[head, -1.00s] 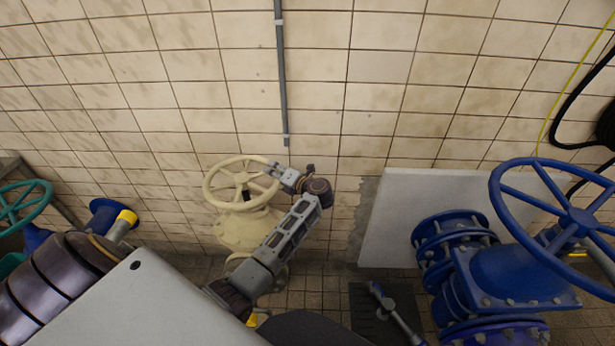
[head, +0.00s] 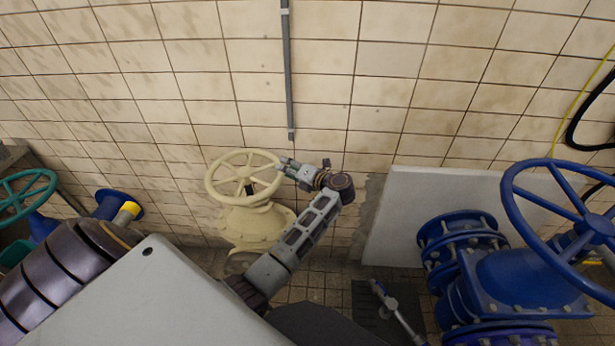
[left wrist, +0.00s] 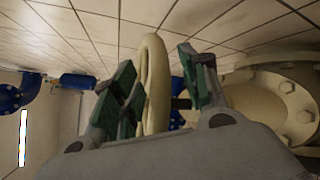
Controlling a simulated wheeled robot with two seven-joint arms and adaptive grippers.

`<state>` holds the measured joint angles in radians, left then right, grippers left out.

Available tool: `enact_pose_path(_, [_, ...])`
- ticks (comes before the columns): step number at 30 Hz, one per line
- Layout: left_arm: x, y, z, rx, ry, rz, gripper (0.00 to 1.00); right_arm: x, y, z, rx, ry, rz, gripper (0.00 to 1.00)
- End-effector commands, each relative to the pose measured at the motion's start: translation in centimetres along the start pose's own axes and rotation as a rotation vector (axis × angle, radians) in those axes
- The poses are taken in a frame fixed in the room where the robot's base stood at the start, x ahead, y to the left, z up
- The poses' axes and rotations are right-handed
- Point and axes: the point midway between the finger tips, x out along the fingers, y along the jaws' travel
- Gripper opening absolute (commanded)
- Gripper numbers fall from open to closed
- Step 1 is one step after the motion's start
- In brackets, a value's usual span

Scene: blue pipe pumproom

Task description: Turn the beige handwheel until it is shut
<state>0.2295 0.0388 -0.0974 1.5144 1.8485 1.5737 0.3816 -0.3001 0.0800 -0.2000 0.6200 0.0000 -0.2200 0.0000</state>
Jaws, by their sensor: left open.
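The beige handwheel (head: 246,181) sits on a beige valve body (head: 252,225) near the tiled wall, at left of centre in the head view. My left gripper (head: 286,163) is at the right edge of its rim. In the left wrist view, the two green-padded fingers (left wrist: 160,92) stand apart, and the rim (left wrist: 152,85) shows edge-on in the gap between them. The fingers do not look closed on it; whether either pad touches it I cannot tell. My right gripper is not in view.
A large blue handwheel (head: 580,220) on a blue valve stands at right, before a pale panel (head: 400,220). A teal handwheel (head: 22,194) is at far left. A thin grey conduit (head: 288,70) runs down the wall. The wall above the beige wheel is otherwise clear.

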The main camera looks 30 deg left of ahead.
Motion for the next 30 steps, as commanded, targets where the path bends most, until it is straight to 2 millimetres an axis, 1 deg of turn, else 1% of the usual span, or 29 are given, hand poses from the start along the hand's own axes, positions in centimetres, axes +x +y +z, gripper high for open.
enact_pose_path(3, [-1.5, -0.1, -0.1, 0.000, 0.001, -0.002, 0.44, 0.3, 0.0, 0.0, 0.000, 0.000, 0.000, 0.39])
enact_pose_path(18, [-7.0, -0.1, -0.1, 0.000, 0.001, -0.002, 0.44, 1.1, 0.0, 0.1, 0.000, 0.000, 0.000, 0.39])
enact_pose_path(24, [-8.4, -0.1, -0.1, 0.000, 0.001, -0.001, 0.44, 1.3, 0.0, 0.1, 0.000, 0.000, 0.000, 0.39])
enact_pose_path(30, [-8.7, 0.0, 0.1, 0.002, -0.003, 0.001, 0.44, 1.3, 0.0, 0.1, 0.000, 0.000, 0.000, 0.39])
